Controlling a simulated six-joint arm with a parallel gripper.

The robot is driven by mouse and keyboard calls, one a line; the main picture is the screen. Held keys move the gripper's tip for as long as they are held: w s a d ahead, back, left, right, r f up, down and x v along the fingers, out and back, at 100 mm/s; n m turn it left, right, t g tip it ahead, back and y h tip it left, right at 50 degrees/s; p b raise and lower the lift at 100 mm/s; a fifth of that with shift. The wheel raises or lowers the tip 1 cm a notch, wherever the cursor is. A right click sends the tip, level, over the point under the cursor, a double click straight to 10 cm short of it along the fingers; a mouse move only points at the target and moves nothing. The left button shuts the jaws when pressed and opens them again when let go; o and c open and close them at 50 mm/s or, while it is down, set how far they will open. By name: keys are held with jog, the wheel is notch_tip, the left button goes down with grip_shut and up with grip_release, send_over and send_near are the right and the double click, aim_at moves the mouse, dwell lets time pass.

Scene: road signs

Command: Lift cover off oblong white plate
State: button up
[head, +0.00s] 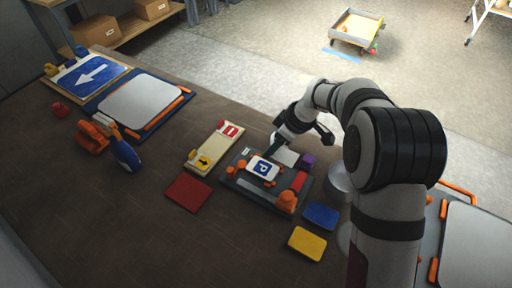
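A small oblong white plate (254,174) with rounded corners lies in a dark grey fixture tray (241,189) near the middle of the table. A blue square with a white P (263,167) covers its middle; I cannot tell whether it is a loose cover or printed on. Another pale plate (286,157) lies just behind it, partly beside my arm. My gripper (275,147) points down by the back edge of the tray, above and behind the P plate. Its fingertips are small and dark, and I cannot tell whether they are apart or touch anything.
Orange clamps (286,202) and a purple block (307,161) sit around the tray. Red (188,193), blue (321,215) and yellow (307,243) plates lie nearby. A blue-handled tool (125,151) lies farther left. The front-left table is clear.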

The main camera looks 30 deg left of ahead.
aim_at(293, 156)
jog(key=d+r, duration=0.2)
jog(key=d, duration=0.1)
jog(key=w+d, duration=0.1)
jog(key=shift+d+r, duration=0.2)
jog(key=shift+r, duration=0.2)
jog(key=shift+d+r, duration=0.25)
jog(key=shift+r, duration=1.55)
